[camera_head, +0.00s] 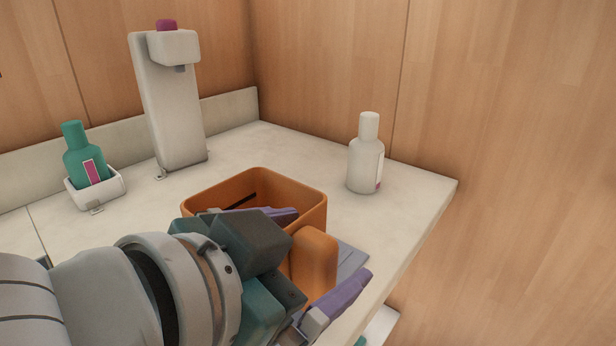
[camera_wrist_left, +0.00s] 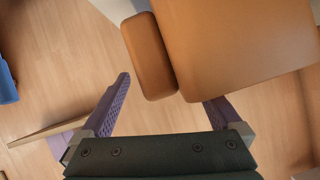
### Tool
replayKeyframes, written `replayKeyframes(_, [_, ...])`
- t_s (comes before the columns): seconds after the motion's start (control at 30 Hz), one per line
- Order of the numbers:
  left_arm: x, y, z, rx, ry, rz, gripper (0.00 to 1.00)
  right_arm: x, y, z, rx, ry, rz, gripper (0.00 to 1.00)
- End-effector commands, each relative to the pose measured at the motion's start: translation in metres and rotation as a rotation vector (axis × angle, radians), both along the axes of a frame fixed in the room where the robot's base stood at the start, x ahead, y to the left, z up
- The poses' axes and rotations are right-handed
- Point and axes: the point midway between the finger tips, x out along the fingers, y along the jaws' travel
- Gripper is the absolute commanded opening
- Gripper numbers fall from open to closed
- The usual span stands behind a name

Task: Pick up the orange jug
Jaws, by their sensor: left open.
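The orange jug (camera_head: 315,205) stands upright on the pale counter, with an open top and a block-like handle (camera_head: 315,262) on its near side. My left gripper (camera_head: 333,242) is open at the handle, with one purple finger on each side of it. One finger overlaps the jug's opening in the head view; I cannot tell whether it is inside or above the rim. In the left wrist view the jug body (camera_wrist_left: 235,45) fills the upper right, the handle (camera_wrist_left: 148,55) lies between the fingers, and the right fingertip is hidden behind the jug. My right gripper is not in view.
A white bottle (camera_head: 366,155) stands behind the jug to the right. A tall white dispenser (camera_head: 170,105) and a green bottle (camera_head: 85,158) in a small white tray (camera_head: 108,187) stand at the back left. Wooden walls close off the back. The counter's right edge (camera_head: 420,235) is near the jug.

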Motion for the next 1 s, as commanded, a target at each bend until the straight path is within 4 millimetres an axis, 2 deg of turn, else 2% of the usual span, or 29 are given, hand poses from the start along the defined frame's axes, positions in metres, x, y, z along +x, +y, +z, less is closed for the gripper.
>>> replayKeyframes(0.17, [-0.0003, 0.0, 0.0002, 0.0, 0.0, 0.0, 0.97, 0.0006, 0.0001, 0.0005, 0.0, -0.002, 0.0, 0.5])
replayKeyframes(1.0, [-0.0003, 0.0002, 0.0006, 0.0, -0.001, -0.001, 0.02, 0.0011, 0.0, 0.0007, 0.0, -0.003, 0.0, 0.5])
